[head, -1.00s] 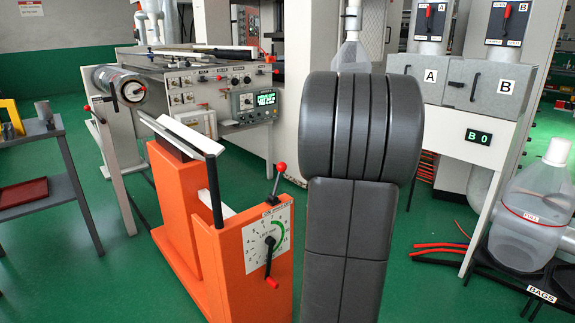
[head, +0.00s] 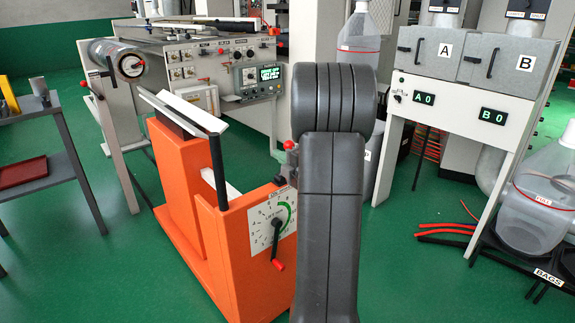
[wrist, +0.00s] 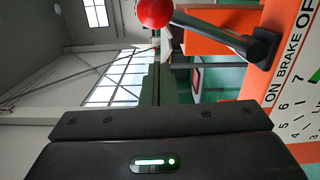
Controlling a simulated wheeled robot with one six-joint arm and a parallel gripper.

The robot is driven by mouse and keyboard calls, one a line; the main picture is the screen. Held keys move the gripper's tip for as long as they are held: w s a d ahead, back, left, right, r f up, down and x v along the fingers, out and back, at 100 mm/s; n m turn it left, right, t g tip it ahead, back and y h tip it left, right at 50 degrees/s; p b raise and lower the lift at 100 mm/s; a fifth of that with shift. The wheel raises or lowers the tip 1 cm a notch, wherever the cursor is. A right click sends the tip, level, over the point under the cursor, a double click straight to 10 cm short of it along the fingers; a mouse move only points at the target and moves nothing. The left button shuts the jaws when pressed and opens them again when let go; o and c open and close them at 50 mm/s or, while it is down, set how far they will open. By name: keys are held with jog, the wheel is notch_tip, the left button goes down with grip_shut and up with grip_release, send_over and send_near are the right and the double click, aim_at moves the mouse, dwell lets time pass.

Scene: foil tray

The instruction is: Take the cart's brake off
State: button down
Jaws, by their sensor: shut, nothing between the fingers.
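The orange cart (head: 225,240) stands in the middle of the head view, with a lift dial on its front face. Its brake lever's red knob (head: 291,146) shows just left of my arm, which hides part of that area. In the wrist view, the red knob (wrist: 154,12) is at the top edge, and the dark lever (wrist: 215,33) runs down right to its pivot beside the ON BRAKE OFF label (wrist: 290,55). My gripper (wrist: 160,122) fills the bottom of the wrist view, shut and empty, apart from the knob in the picture. My arm hides it in the head view.
A second red-tipped handle (head: 278,264) is on the cart's dial. A grey side table (head: 40,165) stands left, and a control console (head: 215,75) behind. Bins A and B (head: 480,60) and a clear jug (head: 535,200) are right. Green floor is open around the cart.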

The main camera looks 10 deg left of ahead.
jog(key=shift+w+d, duration=0.4)
jog(key=shift+w, duration=0.25)
jog(key=shift+w+d, duration=0.4)
jog(key=shift+w, duration=0.2)
jog(key=shift+r, duration=0.1)
jog(key=shift+w+d+f+m+b, duration=0.15)
jog(key=shift+w+d+m+b, duration=0.15)
jog(key=shift+w+d+m, duration=0.2)
jog(key=shift+w+d+f+m+b, duration=0.15)
jog(key=shift+w+d+m+b, duration=0.2)
jog(key=shift+w, duration=0.2)
